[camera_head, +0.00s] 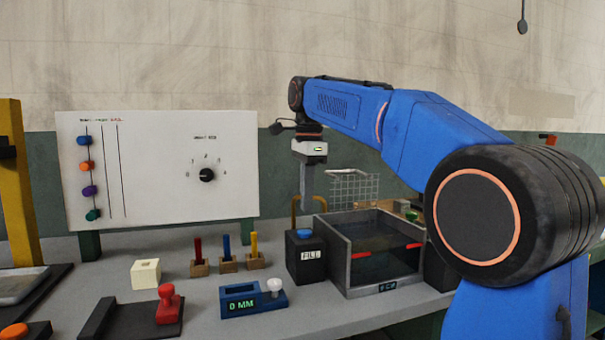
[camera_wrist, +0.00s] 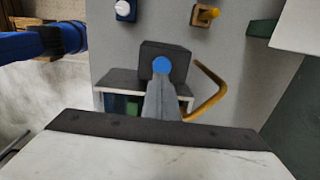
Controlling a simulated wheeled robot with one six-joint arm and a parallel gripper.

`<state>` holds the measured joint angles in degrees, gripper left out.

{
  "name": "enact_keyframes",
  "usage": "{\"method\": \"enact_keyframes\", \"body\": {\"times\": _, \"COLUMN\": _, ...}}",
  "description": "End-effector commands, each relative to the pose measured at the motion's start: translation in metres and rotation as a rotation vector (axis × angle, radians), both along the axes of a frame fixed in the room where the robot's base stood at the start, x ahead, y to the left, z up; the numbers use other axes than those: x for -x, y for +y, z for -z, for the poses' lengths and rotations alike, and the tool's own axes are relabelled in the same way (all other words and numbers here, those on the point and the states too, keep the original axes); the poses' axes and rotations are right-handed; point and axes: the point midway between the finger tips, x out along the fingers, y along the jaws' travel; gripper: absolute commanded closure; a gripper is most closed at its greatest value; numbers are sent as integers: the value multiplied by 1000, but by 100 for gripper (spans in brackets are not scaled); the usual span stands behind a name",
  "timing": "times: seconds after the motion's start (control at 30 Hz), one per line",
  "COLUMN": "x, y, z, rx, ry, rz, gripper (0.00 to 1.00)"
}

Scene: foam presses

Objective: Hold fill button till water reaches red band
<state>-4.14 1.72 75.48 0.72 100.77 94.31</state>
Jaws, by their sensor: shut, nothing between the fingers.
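The black fill box (camera_head: 306,262) carries a white FILL label and a blue button (camera_head: 305,233) on top. The blue button also shows in the wrist view (camera_wrist: 162,65), just beyond my fingertips. My gripper (camera_head: 306,208) points straight down above the button, fingers shut and empty. In the head view a small gap shows between the fingertips and the button. The water tank (camera_head: 348,264) stands right of the fill box, with red band marks (camera_head: 414,245) on its walls. Its inside is dark and I cannot make out the water level. The small display on its front is hard to read.
A yellow pipe (camera_head: 295,205) rises behind the fill box. A blue gauge reading 0 MM (camera_head: 240,304) lies in front left. Several coloured pegs in wooden blocks (camera_head: 228,262) stand left. A wire basket (camera_head: 352,188) is behind the tank.

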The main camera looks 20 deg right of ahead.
Motion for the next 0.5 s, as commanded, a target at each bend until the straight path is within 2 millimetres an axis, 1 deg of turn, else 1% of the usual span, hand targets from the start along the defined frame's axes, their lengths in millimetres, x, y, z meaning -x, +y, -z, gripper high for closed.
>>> {"method": "enact_keyframes", "body": {"times": 0.03, "x": -1, "y": 0, "z": -11, "rx": 0, "ry": -3, "rz": 0, "gripper": 100}}
{"method": "enact_keyframes", "body": {"times": 0.1, "x": 0, "y": 0, "z": -25, "rx": 0, "ry": -4, "rz": 0, "gripper": 100}}
{"method": "enact_keyframes", "body": {"times": 0.2, "x": 1, "y": 0, "z": -43, "rx": 0, "ry": -5, "rz": 0, "gripper": 100}}
{"method": "enact_keyframes", "body": {"times": 0.4, "x": 2, "y": -1, "z": -65, "rx": 0, "ry": -4, "rz": 0, "gripper": 100}}
{"method": "enact_keyframes", "body": {"times": 0.5, "x": 2, "y": -1, "z": -70, "rx": 0, "ry": -4, "rz": 0, "gripper": 100}}
